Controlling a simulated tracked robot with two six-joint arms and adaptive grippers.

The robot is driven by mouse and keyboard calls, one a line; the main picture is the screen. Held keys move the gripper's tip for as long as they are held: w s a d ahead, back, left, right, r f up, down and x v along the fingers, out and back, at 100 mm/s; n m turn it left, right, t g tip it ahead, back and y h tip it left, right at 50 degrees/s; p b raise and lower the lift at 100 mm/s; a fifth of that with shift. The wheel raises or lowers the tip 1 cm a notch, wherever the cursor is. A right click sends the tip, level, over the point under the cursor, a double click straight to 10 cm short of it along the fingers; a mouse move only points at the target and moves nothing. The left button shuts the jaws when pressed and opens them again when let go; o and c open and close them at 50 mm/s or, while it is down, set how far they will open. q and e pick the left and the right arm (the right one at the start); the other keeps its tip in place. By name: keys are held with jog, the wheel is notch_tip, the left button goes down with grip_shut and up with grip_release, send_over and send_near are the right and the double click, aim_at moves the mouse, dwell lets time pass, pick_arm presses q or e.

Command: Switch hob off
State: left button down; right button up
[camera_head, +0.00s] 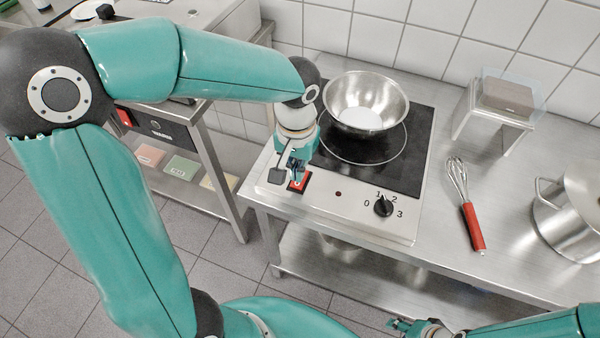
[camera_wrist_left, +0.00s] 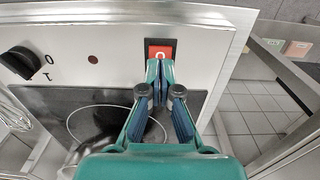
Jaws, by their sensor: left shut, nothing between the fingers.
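The hob (camera_head: 385,165) is a black glass plate in a steel frame on the steel counter. Its front panel carries a red rocker switch (camera_head: 299,181) in a black frame at the left, a small dark red lamp (camera_head: 338,194) and a black knob (camera_head: 383,206) with a 0 to 3 scale. My left gripper (camera_head: 296,166) is shut and empty, with its tips at the switch. In the left wrist view the tips cover the switch's near part, and the red face (camera_wrist_left: 160,52) with a white mark shows beyond them; contact is unclear. My right gripper (camera_head: 405,325) is at the bottom edge, its jaws unclear.
A steel bowl (camera_head: 365,98) stands on the hob plate. A whisk with a red handle (camera_head: 473,227) lies to the right, beside a steel pot (camera_head: 570,215). A lower side table is at the left.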

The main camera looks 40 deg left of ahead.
aim_at(297, 183)
pick_arm(q)
jog(key=shift+r+p, duration=1.55)
jog(key=shift+r, duration=0.8)
pick_arm(e)
jog(key=shift+r, duration=1.85)
pick_arm(q)
jog(key=shift+f, duration=0.1)
